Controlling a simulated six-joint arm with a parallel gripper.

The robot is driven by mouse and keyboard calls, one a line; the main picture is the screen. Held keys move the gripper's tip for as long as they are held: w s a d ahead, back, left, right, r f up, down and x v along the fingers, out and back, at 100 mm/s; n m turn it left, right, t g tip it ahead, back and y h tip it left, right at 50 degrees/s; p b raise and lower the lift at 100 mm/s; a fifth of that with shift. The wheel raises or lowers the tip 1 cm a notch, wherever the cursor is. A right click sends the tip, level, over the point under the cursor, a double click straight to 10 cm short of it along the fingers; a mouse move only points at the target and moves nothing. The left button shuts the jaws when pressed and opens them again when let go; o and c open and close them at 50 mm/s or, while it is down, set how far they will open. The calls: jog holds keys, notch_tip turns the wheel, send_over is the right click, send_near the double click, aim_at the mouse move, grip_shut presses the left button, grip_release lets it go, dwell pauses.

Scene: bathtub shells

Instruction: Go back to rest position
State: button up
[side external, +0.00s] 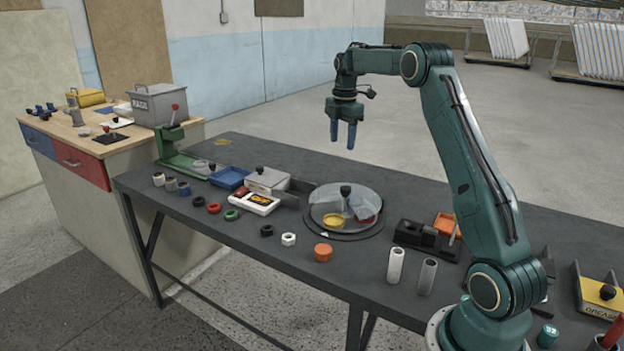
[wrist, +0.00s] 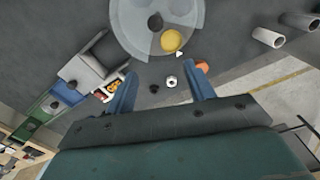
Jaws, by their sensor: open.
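My gripper (side external: 343,134) hangs from the teal arm, well above the dark table (side external: 220,223), with its blue fingers pointing down. The fingers are apart and nothing is between them. In the wrist view my gripper (wrist: 160,88) also shows two blue fingers spread apart. Below it, a round tray (side external: 370,222) with a clear, sectioned cover and a black knob stands on the table. The tray (wrist: 128,20) fills the top of the wrist view.
Rings and nuts line the table's front edge, with an orange cap (side external: 323,252). Two upright grey tubes (side external: 396,264) stand near the arm's base. A grey lidded box (side external: 266,180) and a green press (side external: 180,150) are at the left. The air around my gripper is clear.

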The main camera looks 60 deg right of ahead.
jog(key=s+a+r+m+t, duration=0.1)
jog(key=s+a+r+m, duration=0.4)
jog(key=a, duration=0.6)
jog(key=s+a+r+m+t, duration=0.15)
jog(key=s+a+r, duration=0.35)
jog(key=a, duration=0.6)
jog(key=s+a+f+m+t, duration=0.1)
jog(key=s+a+f+m, duration=0.1)
jog(key=s+a, duration=0.4)
jog(key=s+a+f+m+t, duration=0.1)
jog(key=s+a+m, duration=0.4)
jog(key=s, duration=0.6)
jog(key=shift+s+a+f+t, duration=0.2)
jog(key=shift+a+f+t, duration=0.15)
jog(key=shift+a+f, duration=0.6)
